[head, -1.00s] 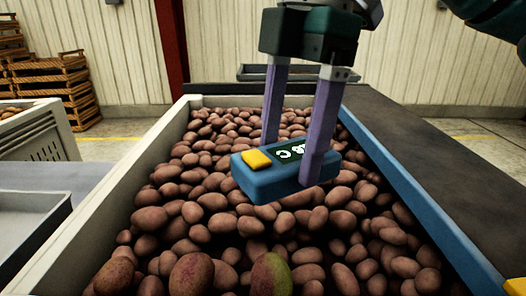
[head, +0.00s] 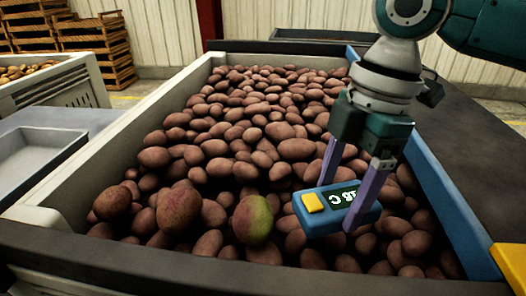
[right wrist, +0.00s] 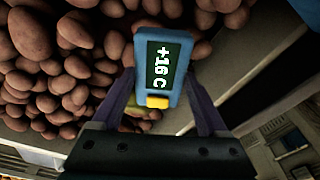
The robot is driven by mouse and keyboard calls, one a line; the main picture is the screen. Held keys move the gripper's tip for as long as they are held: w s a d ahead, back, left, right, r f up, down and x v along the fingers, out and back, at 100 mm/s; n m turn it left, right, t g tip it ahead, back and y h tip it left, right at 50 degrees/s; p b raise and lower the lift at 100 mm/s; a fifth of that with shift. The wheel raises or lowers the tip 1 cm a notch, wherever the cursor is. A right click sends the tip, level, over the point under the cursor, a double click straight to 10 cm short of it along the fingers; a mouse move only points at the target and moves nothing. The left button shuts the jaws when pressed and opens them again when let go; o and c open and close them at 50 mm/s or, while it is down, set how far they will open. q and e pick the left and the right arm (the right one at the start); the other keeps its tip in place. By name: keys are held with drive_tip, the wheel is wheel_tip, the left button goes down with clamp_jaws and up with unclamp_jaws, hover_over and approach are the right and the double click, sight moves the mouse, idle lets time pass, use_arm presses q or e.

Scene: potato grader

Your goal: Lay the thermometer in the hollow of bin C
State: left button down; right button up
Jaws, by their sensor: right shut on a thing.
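The thermometer (head: 326,221) is a blue block with a yellow button and a dark display with white characters. My right gripper (head: 338,207) is shut on it, one purple finger on each side. It hangs over the right front part of the potatoes; whether it touches them I cannot tell. In the right wrist view the thermometer (right wrist: 160,70) reads "+16 C" between the fingers (right wrist: 159,80). The large bin (head: 110,168) is full of brown potatoes. No letter shows on it, and I cannot make out a clear hollow. My left gripper is out of view.
A large reddish potato (head: 179,208) and a green-and-red one (head: 252,218) lie near the bin's front wall. A blue rail (head: 440,200) and dark belt (head: 475,130) run along the right. A grey tray (head: 40,150) and another potato bin (head: 70,88) stand left.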

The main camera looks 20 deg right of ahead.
sight(336, 215)
wheel_tip(336, 215, down, 5)
drive_tip(key=shift+b, duration=0.55)
drive_tip(key=shift+f, duration=0.1)
drive_tip(key=o, duration=1.4)
drive_tip(key=shift+r, duration=0.3)
drive_tip(key=r, duration=0.3)
drive_tip(key=d+r+p, duration=0.1)
drive_tip(key=r, duration=0.3)
drive_tip(key=r+p, duration=0.1)
drive_tip(key=r, duration=0.2)
drive_tip(key=shift+s+d+r, duration=0.1)
drive_tip(key=shift+d+r, duration=0.25)
drive_tip(key=shift+r, duration=0.45)
